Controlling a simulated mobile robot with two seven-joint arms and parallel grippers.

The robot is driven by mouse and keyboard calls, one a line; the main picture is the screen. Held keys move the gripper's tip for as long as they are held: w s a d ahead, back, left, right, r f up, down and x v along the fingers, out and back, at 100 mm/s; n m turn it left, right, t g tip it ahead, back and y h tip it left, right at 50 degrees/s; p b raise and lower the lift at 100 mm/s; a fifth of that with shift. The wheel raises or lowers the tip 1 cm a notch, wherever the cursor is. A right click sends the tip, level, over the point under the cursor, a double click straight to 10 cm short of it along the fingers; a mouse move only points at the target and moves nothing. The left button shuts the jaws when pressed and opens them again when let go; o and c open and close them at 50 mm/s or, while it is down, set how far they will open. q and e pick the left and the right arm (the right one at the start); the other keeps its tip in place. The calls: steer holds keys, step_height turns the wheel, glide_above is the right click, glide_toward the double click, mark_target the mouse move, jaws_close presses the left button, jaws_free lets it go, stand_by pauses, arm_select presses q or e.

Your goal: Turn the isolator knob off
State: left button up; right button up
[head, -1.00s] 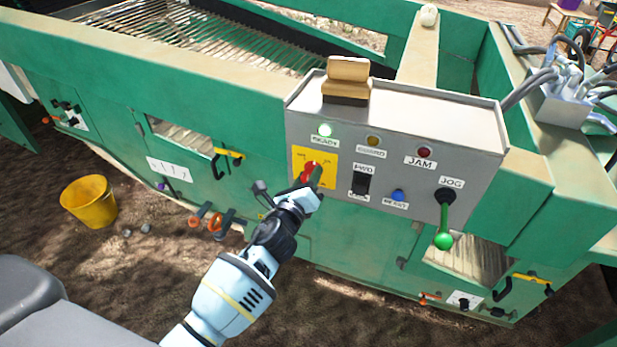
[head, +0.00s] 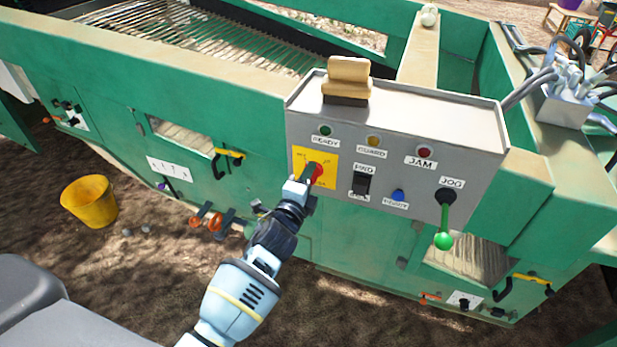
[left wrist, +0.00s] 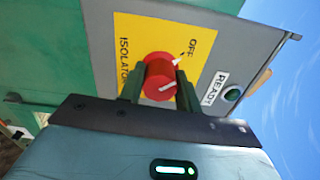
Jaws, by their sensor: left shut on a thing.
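The red isolator knob (head: 316,171) sits on a yellow plate (head: 300,154) at the left of the grey control panel (head: 480,128). My left gripper (head: 308,177) is at the knob. In the left wrist view, its two dark fingers stand on either side of the red knob (left wrist: 160,76), shut on it. The knob's white line points toward the word OFF on the yellow plate (left wrist: 203,28). The READY lamp (head: 325,131) is dark green and unlit; it also shows dark in the left wrist view (left wrist: 232,95). My right gripper is not in view.
To the right on the panel are a black FWD switch (head: 361,183), a blue button (head: 398,195) and a green-handled JOG lever (head: 444,240). A wooden-handled brush (head: 348,76) rests on top. A yellow bucket (head: 89,201) stands on the ground at left.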

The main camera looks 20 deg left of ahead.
arm_select(q)
steer(key=shift+n, duration=0.4)
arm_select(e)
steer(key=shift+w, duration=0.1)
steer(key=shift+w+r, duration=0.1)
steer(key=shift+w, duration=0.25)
arm_select(q)
steer(key=o, duration=1)
steer(key=shift+c, duration=0.2)
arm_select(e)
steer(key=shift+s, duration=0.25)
arm_select(q)
steer(key=s, duration=0.8)
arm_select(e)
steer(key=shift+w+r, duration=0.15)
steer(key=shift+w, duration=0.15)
arm_select(q)
steer(key=shift+a, duration=0.1)
